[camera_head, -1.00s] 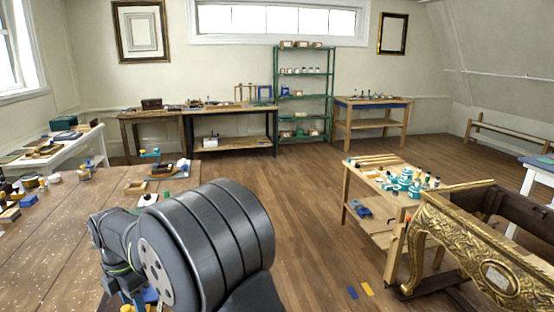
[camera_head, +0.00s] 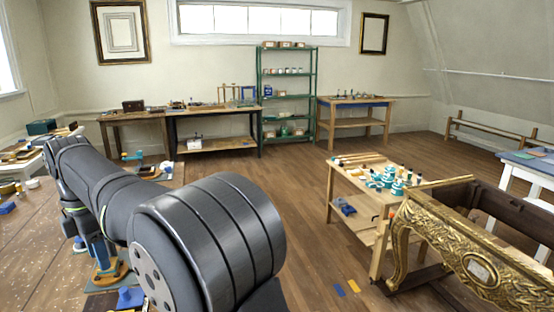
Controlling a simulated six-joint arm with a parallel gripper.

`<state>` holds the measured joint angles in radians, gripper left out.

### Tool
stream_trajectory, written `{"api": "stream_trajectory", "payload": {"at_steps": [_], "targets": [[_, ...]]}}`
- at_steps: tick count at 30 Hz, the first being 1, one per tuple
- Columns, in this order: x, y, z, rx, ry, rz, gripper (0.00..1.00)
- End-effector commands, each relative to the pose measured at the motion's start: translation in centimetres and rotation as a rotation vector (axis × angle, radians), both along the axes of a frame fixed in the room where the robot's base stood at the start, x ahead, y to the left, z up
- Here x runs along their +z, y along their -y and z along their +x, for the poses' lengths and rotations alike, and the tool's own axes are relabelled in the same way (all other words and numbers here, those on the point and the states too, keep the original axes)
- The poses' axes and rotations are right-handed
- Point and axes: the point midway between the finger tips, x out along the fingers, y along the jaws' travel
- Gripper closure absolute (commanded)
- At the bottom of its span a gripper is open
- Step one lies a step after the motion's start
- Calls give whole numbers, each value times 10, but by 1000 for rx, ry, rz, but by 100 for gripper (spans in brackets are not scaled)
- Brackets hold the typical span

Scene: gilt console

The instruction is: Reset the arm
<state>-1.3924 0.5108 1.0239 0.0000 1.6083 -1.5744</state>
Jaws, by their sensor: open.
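My dark grey arm (camera_head: 205,240) fills the lower left of the head view. Its big ribbed joint is nearest the camera, and a long link (camera_head: 95,180) reaches from there to the upper left, over the speckled workbench (camera_head: 40,245).
A low wooden table (camera_head: 357,185) with teal-lidded pots stands right of centre. A green shelf (camera_head: 287,95) and benches line the back wall. The floor between is open.

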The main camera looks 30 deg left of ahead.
Motion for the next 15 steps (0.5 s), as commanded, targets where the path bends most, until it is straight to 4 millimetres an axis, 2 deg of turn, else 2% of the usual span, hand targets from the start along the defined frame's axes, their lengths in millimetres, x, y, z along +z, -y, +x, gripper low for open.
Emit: {"api": "stream_trajectory", "payload": {"at_steps": [15], "targets": [[-5, 3, 5, -420, 1, 1, 57]]}}
